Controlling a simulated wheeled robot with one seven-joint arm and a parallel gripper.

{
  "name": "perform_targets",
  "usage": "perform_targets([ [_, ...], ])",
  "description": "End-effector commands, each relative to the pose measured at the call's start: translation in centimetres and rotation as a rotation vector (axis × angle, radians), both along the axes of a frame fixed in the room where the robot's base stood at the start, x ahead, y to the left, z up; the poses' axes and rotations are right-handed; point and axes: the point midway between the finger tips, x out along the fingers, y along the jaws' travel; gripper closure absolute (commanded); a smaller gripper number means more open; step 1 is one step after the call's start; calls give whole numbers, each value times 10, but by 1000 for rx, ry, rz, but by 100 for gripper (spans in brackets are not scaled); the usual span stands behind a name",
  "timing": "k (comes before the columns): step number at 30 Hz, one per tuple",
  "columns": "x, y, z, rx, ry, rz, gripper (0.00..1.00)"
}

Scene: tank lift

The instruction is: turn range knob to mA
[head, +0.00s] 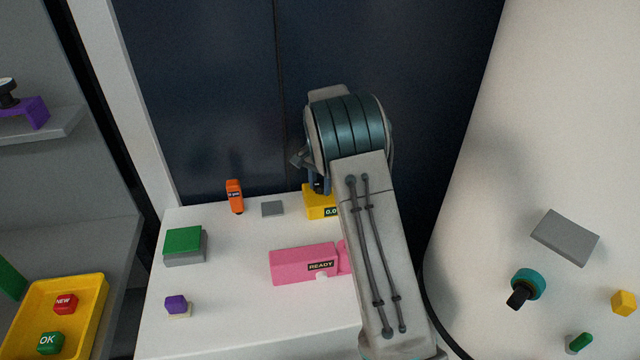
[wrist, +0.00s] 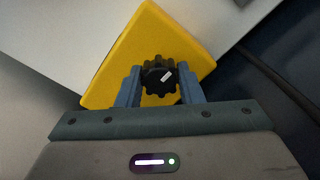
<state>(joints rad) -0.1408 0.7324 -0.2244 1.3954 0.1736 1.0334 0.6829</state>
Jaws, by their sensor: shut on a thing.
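The range knob (wrist: 159,76) is black and ribbed with a white pointer mark, in the middle of the wrist view. It sits on the face of a yellow meter box (wrist: 150,32). My gripper (wrist: 160,86) has its two blue fingers on either side of the knob and is shut on it. In the head view the yellow meter (head: 318,202) stands at the back of the white table, and its display starts with "0.0". My arm hides its right part, and the knob is mostly hidden there. I see no mA label in either view.
A pink box marked READY (head: 300,265) lies in front of the meter. An orange device (head: 234,197), a grey plate (head: 272,208), a green-topped block (head: 184,243) and a purple piece (head: 176,304) are on the table (head: 225,320). A yellow tray (head: 93,322) is at left.

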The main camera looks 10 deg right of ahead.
Motion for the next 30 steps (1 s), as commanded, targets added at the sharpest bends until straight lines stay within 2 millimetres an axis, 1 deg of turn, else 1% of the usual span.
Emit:
perform_targets([
  [7,1,0,1,1,-4,-2,89],
  [8,1,0,1,1,-4,-2,64],
  [9,1,0,1,1,-4,-2,53],
  [10,1,0,1,1,-4,-2,45],
  [18,0,0,1,0,-1,-1,45],
  [22,1,0,8,1,-2,-1,45],
  [26,1,0,29,0,-6,-1,45],
  [30,1,0,61,0,-7,-1,45],
])
